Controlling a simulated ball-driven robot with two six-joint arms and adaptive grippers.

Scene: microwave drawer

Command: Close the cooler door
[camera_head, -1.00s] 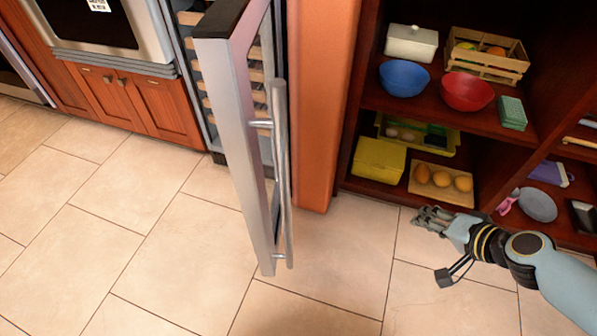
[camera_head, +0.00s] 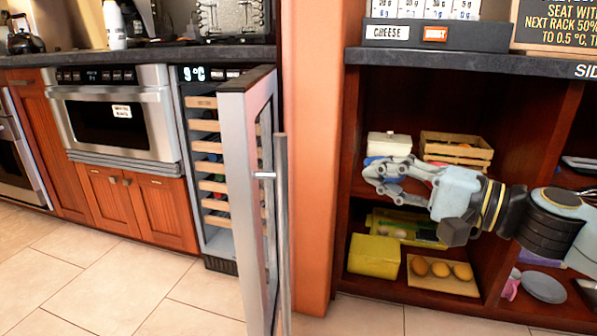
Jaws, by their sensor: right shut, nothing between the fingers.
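The cooler door (camera_head: 236,170) stands open, swung out towards me, with a long vertical bar handle (camera_head: 281,225) on its right side. Behind it, the cooler (camera_head: 211,165) shows several wooden racks with bottles and a lit display at the top. My right gripper (camera_head: 378,177) is to the right of the door and handle, apart from them, in front of the open shelves. It is shut and empty. My left gripper is not in view.
An orange wall panel (camera_head: 309,150) stands between cooler and shelves. A microwave drawer (camera_head: 118,115) is left of the cooler. The tiled floor at left is clear.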

